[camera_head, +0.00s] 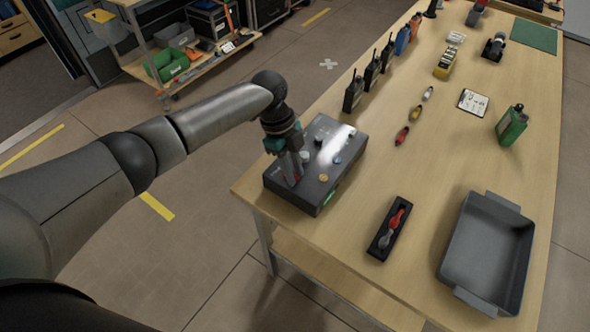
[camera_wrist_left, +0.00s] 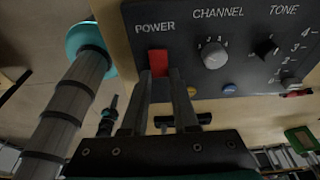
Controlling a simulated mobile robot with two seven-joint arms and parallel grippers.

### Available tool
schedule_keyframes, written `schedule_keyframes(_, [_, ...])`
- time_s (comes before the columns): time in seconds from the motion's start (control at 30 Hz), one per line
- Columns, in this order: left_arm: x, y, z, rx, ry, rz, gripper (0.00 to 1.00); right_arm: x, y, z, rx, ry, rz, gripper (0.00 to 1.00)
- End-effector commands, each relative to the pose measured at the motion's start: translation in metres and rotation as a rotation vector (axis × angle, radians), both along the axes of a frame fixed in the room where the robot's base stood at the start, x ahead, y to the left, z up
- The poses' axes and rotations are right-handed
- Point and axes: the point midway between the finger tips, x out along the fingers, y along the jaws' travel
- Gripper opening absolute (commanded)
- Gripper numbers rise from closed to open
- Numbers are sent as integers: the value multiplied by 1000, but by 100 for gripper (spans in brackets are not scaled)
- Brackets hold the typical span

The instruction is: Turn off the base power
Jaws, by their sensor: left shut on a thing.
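The base is a dark grey box (camera_head: 322,190) on the near left corner of the wooden table. In the left wrist view its panel (camera_wrist_left: 190,35) carries the labels POWER, CHANNEL and TONE. The red power switch (camera_wrist_left: 158,62) stands under POWER. My left gripper (camera_head: 293,180) reaches down onto the panel's near left part. The channel knob (camera_wrist_left: 214,54) and the tone knob (camera_wrist_left: 265,48) are to the right of the switch, apart from the fingers.
Several black radios (camera_head: 354,93) stand behind the base. A black holder (camera_head: 380,247) with a red and grey item and a grey tray (camera_head: 450,262) lie to the right. A green can (camera_head: 511,126) stands farther right.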

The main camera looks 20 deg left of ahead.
Motion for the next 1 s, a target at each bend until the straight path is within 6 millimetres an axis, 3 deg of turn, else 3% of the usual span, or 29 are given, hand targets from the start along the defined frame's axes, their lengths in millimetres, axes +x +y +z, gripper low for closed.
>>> schedule_keyframes(0.2, [0,0,0,-1,1,0,0,0,0,0,0,0,0,0])
schedule_keyframes(0.23, [0,0,0,-1,1,0,31,0,0,0,0,0,0,0])
schedule_keyframes(0.47, [0,0,0,0,0,0,57,0,0,0,0,0,0,0])
schedule_keyframes(0.77, [0,0,3,1,-1,0,57,0,0,1,0,0,0,0])
schedule_keyframes(1.0, [4,9,37,0,-3,1,57,0,0,7,0,0,0,0])
